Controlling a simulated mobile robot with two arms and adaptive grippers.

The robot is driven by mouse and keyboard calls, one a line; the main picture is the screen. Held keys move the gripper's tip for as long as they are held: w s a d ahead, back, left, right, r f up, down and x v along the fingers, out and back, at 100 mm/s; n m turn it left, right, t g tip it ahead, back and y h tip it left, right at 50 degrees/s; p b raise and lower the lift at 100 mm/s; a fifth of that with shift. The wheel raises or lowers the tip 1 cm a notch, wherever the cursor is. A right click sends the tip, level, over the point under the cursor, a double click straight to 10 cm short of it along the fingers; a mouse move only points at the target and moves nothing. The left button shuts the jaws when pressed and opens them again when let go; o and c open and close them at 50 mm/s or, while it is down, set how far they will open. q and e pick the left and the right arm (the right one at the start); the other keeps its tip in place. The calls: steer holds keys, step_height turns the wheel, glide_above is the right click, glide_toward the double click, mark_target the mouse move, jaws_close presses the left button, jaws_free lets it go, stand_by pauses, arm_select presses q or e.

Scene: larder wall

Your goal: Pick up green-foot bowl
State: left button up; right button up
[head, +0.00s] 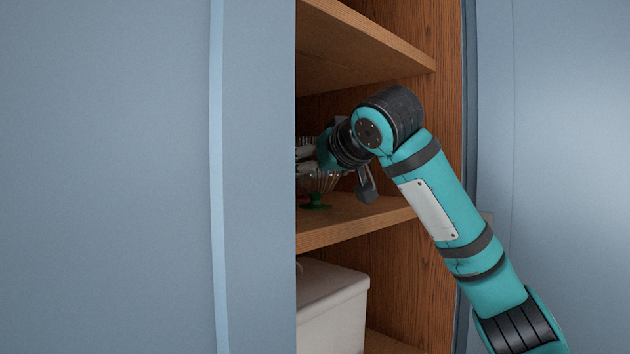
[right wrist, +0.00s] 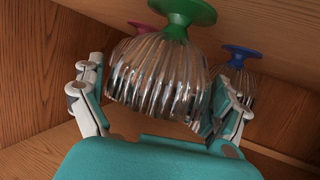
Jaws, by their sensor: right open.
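The green-foot bowl is a clear ribbed glass bowl (right wrist: 158,78) on a green foot (right wrist: 178,10). In the right wrist view it appears foot-up, between the two fingers of my right gripper (right wrist: 160,84), which is open. I cannot tell whether either finger touches the glass. In the head view the bowl (head: 319,181) stands on the middle shelf, with its green foot on the wood. My right gripper (head: 307,154) is at its upper part, partly cut off by the blue panel. My left gripper is not in view.
Behind the bowl are a blue-foot glass bowl (right wrist: 240,53) and one with a pink foot (right wrist: 146,28), mostly hidden. A wooden shelf (head: 365,50) is above. A white bin (head: 333,310) stands below. A blue door panel (head: 150,180) covers the left side.

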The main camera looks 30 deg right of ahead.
steer(key=shift+s+r, duration=0.1)
steer(key=shift+s, duration=0.1)
steer(key=c, duration=1.1)
steer(key=shift+o, duration=0.2)
